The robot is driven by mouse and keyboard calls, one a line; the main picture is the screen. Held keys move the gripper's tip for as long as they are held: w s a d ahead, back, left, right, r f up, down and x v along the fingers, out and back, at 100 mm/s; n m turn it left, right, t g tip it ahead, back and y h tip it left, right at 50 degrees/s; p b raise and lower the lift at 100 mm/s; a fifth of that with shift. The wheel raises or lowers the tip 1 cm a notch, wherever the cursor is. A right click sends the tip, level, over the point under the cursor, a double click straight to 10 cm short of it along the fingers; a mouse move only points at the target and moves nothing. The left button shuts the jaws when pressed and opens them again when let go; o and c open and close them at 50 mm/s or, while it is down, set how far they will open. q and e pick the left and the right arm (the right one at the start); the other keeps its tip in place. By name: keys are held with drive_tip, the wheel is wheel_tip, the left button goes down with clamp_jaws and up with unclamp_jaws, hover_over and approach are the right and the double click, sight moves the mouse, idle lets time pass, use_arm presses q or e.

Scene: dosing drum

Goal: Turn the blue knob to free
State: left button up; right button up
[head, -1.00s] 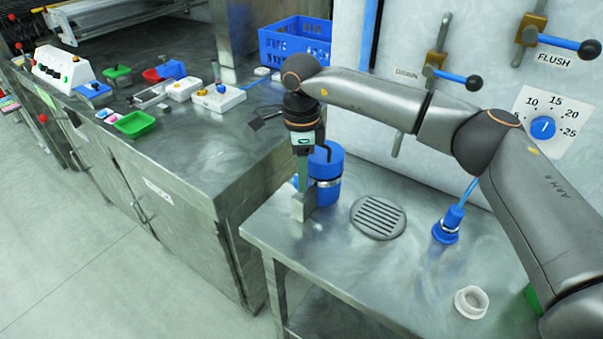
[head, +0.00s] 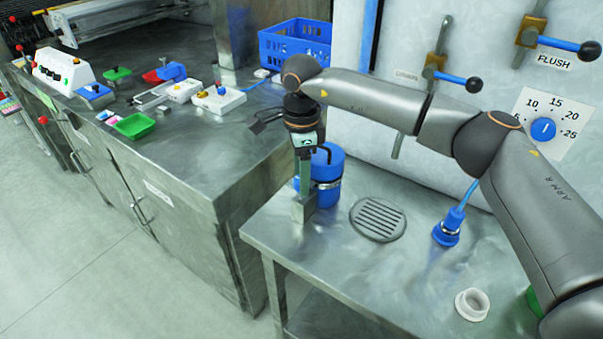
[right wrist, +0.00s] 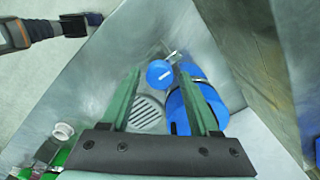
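A round blue knob (right wrist: 160,73) with a white mark shows in the right wrist view, between and beyond my fingers. It sits beside a blue canister (right wrist: 207,105) with a metal band; the canister also stands near the table's left edge in the head view (head: 329,170). My right gripper (right wrist: 168,80) points down at this spot, its two green-grey fingers apart with nothing held between them. In the head view, my right gripper (head: 304,207) hides the knob. Another blue knob (head: 543,130) is on a numbered dial on the wall panel.
A round drain grate (head: 378,218), a blue plug-like fitting (head: 449,227) and a white ring (head: 472,303) are on the metal table. The counter at left holds trays and control boxes. Levers (head: 560,42) are on the wall panel.

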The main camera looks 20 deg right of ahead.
drive_tip(key=shift+o, duration=0.6)
wheel_tip(320, 180, up, 12)
drive_tip(key=shift+r+b, duration=0.25)
drive_tip(key=shift+b, duration=0.05)
